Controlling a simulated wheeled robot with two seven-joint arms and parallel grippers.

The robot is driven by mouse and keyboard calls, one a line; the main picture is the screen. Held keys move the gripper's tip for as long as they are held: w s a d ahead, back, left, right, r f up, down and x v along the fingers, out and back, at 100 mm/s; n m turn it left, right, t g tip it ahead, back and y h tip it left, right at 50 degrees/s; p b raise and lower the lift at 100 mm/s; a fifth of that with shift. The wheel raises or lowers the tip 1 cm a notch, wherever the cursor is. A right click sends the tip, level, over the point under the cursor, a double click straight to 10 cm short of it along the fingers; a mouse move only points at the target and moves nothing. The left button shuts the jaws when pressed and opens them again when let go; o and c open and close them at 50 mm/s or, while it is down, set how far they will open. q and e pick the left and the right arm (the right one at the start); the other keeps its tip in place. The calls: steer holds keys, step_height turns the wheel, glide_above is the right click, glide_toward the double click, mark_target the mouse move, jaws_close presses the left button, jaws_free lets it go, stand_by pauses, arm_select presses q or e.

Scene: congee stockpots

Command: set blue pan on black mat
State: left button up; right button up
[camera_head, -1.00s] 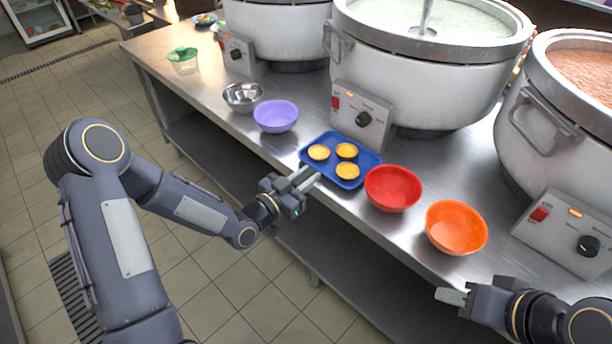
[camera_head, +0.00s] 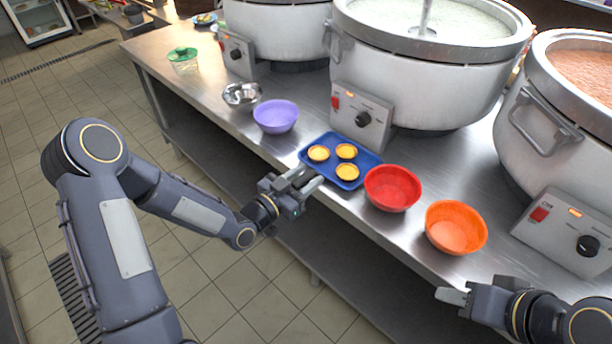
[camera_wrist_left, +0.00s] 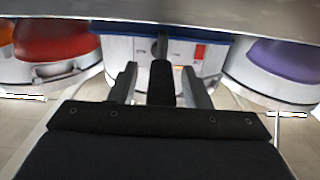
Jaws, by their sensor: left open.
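The blue pan (camera_head: 372,162) is a shallow rectangular tray holding three small yellow tarts, flat on the steel counter. My left gripper (camera_head: 307,179) is open at the pan's near left edge, with no visible grip on it. I cannot tell whether the fingers touch the rim. I see no clear black mat on the counter.
A red bowl (camera_head: 392,189) sits close right of the pan, with an orange bowl (camera_head: 456,228) beyond. A purple bowl (camera_head: 276,117) and a metal bowl (camera_head: 242,95) stand to its left. A stockpot control box (camera_head: 358,118) is right behind the pan.

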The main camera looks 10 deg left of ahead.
arm_select(q)
steer(key=b+v, duration=0.1)
steer(key=v, duration=1)
steer(key=shift+s+a, duration=0.25)
steer(key=shift+a, duration=0.05)
